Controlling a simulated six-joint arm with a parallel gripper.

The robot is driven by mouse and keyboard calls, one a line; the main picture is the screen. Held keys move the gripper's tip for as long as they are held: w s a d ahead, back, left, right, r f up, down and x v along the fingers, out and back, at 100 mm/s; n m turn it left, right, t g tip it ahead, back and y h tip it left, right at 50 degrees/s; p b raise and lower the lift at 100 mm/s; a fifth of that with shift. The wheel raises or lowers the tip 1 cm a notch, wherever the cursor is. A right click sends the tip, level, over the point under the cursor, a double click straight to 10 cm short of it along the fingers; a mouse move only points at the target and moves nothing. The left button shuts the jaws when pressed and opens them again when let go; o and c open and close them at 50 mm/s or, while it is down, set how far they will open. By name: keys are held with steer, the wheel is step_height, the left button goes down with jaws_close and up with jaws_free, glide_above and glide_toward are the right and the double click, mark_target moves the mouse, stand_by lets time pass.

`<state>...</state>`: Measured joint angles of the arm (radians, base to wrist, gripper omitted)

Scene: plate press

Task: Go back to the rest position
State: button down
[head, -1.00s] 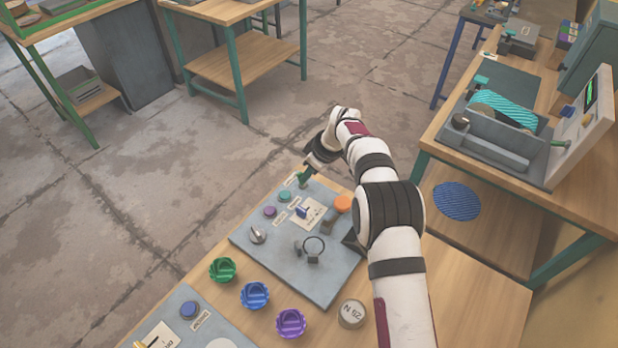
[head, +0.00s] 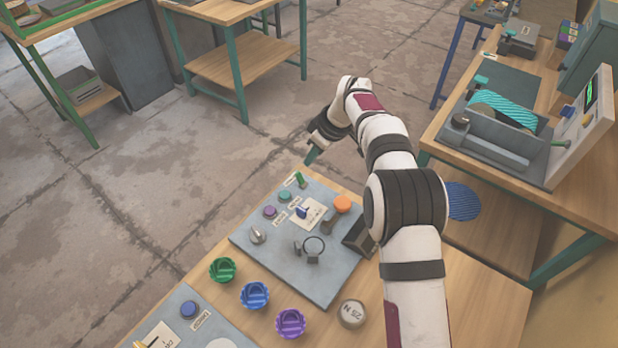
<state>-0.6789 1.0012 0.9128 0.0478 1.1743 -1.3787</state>
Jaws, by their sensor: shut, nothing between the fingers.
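My gripper (head: 313,156) is at the far end of my white arm in the head view, raised beyond the far edge of the grey control panel (head: 270,262). Its small green-tipped fingers point down and are shut with nothing held. The gripper is apart from the panel and its parts. A green lever (head: 301,181) stands at the panel's far corner, below and left of the gripper. An orange knob (head: 342,204) lies on the panel's right side, left of my arm.
Green (head: 222,270), blue (head: 255,295) and purple (head: 291,323) cups stand along the table's near side, with a round weight (head: 352,313) beside them. A second bench with a grey machine (head: 497,145) is at the right. Open floor lies beyond the table.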

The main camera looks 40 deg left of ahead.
steer(key=s+d+r+m+h, duration=0.15)
steer(key=d+r+m, duration=0.25)
steer(key=d, duration=0.4)
steer(key=s+d+r+m, duration=0.3)
steer(key=d+r+m, duration=0.15)
steer(key=d, duration=0.45)
steer(key=s+d+r+m, duration=0.25)
steer(key=d+r, duration=0.25)
steer(key=d, duration=0.3)
steer(key=s+d+f+m, duration=0.2)
steer(key=s+d+m, duration=0.4)
steer(key=s, duration=0.5)
steer(key=s+d+f+m+h, duration=0.1)
steer(key=s+d+f+m, duration=0.1)
steer(key=s+d+m, duration=0.4)
steer(key=s+d, duration=0.2)
steer(key=s, duration=0.3)
steer(key=shift+s+d+m, duration=0.2)
steer(key=shift+m, duration=0.1)
